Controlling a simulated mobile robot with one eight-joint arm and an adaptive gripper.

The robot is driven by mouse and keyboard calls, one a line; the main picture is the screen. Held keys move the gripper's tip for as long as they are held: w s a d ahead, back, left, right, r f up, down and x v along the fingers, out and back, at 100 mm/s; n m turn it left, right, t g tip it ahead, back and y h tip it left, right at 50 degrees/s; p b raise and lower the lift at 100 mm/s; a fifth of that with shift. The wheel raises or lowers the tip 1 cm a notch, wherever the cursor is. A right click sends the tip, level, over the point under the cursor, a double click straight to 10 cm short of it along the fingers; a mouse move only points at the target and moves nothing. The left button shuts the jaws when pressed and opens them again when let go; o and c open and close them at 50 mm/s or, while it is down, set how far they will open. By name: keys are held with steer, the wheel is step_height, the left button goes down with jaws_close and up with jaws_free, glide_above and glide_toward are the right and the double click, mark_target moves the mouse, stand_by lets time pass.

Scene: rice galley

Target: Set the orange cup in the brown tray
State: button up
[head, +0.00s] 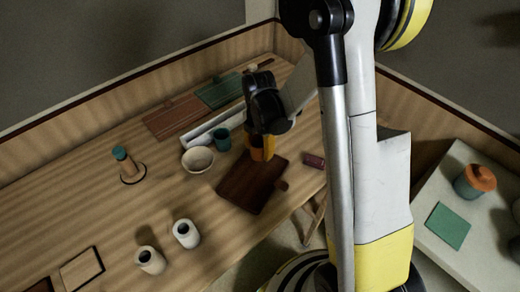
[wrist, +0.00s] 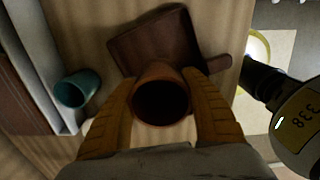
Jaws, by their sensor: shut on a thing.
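The orange cup (wrist: 160,99) is held between the two fingers of my gripper (wrist: 160,110) in the wrist view, its dark open mouth facing the camera. In the head view my gripper (head: 262,147) points down near the far end of the brown tray (head: 250,186), and its orange-yellow fingers mostly hide the cup. In the wrist view the brown tray (wrist: 150,42) lies just beyond the cup, with its handle to the right. I cannot tell how high the cup is above the table or tray.
A teal cup (head: 222,139) and a cream bowl (head: 198,159) stand left of my gripper. A dark red block (head: 314,161) lies right of the tray. Two white jars (head: 186,233) stand nearer the front.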

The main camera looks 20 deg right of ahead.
mark_target(259, 141)
step_height(259, 141, down, 8)
steer(key=b, duration=0.7)
steer(key=shift+r, duration=0.15)
steer(key=shift+f, duration=0.45)
stand_by(0.3)
steer(key=o, duration=1.5)
steer(key=shift+c, duration=0.2)
steer(key=shift+r, duration=0.1)
step_height(259, 141, up, 12)
steer(key=shift+f, duration=0.1)
